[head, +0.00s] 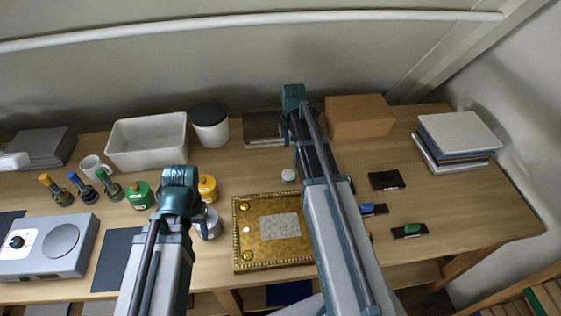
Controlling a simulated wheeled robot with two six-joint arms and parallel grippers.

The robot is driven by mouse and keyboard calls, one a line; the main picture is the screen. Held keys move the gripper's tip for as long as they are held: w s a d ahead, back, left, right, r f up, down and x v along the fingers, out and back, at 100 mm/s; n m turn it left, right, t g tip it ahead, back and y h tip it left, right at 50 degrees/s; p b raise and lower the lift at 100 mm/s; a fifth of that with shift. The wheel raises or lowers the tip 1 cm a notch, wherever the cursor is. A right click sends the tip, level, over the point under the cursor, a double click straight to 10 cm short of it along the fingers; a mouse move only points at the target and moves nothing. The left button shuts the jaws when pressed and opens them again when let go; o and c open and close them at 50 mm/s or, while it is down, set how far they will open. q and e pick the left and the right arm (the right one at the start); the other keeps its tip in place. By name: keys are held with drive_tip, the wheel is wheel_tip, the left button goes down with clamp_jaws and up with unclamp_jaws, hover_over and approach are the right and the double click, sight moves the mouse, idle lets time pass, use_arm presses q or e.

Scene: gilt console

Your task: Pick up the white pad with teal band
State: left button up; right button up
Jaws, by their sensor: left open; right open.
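I cannot clearly make out a white pad with a teal band. A small white round piece (288,176) sits on the desk behind the gilt panel, left of my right arm; no teal band can be made out on it. A flat white item (14,161) at the far left edge is partly cut off and shows no clear band. My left arm rises from the bottom to a teal joint left of the gilt panel. My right arm reaches across the middle of the desk, hiding part of it. The fingers of neither gripper can be seen.
A gilt panel (246,220) lies mid-desk. A white bin (147,146), a black-lidded canister (210,130) and a cardboard box (360,116) stand behind. Stacked books (456,135) are at right, a grey device (45,250) at left.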

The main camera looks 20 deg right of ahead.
drive_tip(key=w, duration=0.1)
use_arm(q)
drive_tip(key=f+b, duration=0.2)
drive_tip(key=b, duration=0.1)
drive_tip(key=f+b, duration=0.2)
drive_tip(key=f, duration=0.1)
drive_tip(key=f+b, duration=0.3)
drive_tip(key=shift+w+f+b, duration=0.2)
drive_tip(key=shift+w+b, duration=0.1)
use_arm(e)
hover_over(290, 173)
wheel_tip(290, 173, down, 8)
drive_tip(key=shift+d+f, duration=0.1)
drive_tip(key=shift+f, duration=0.1)
use_arm(q)
drive_tip(key=shift+f, duration=0.1)
wheel_tip(290, 173, down, 5)
drive_tip(key=b, duration=0.5)
drive_tip(key=shift+f, duration=0.1)
use_arm(e)
drive_tip(key=f, duration=0.5)
drive_tip(key=shift+a+f, duration=0.15)
drive_tip(key=shift+a, duration=0.05)
drive_tip(key=c, duration=1.4)
